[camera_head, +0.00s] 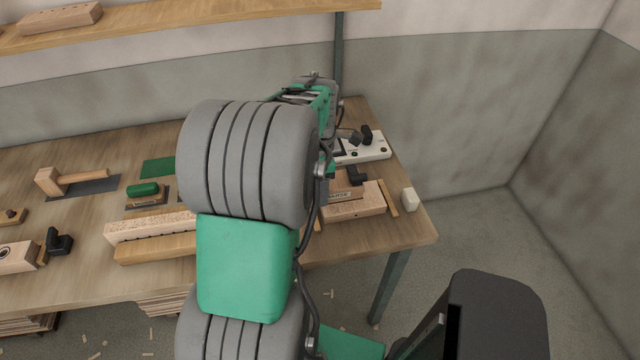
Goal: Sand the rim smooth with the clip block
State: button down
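A small block with a rounded green top (143,189) and a wooden lower part sits on a dark mat left of my arm; it looks like a sanding block, but I cannot tell if it is the clip block. A pale wooden block with a round dark hole (15,256) lies at the table's left front. The hole's rim is too small to judge. A lettered wooden block (354,204) lies right of my arm, partly hidden by it. My arm reaches over the table's right half. My gripper is mostly hidden behind my arm's links, and its fingers cannot be made out clearly.
The wooden table (90,282) holds a mallet (68,181), a green sheet (158,168), long wooden bars (150,228) and a black clamp-like piece (59,241). A white device (372,149) stands at the right rear, and a cream block (409,199) near the right edge.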

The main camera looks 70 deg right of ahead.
dwell(0.3)
jog(key=shift+s+f+b, duration=0.1)
jog(key=shift+f+b, duration=0.2)
jog(key=shift+f, duration=0.15)
jog(key=shift+f+b, duration=1.55)
jog(key=shift+f, duration=0.9)
jog(key=shift+f, duration=0.1)
jog(key=shift+f+b, duration=0.35)
jog(key=shift+f, duration=0.15)
jog(key=shift+s+d+r+p, duration=0.15)
jog(key=shift+s+d, duration=1)
jog(key=shift+s, duration=0.75)
jog(key=shift+s+d+p, duration=0.15)
jog(key=shift+s+d, duration=0.95)
jog(key=shift+s, duration=0.75)
jog(key=shift+s+d+r+p, duration=0.15)
jog(key=shift+s+d, duration=1)
jog(key=shift+s, duration=0.75)
jog(key=shift+w+a, duration=0.1)
jog(key=shift+w, duration=0.05)
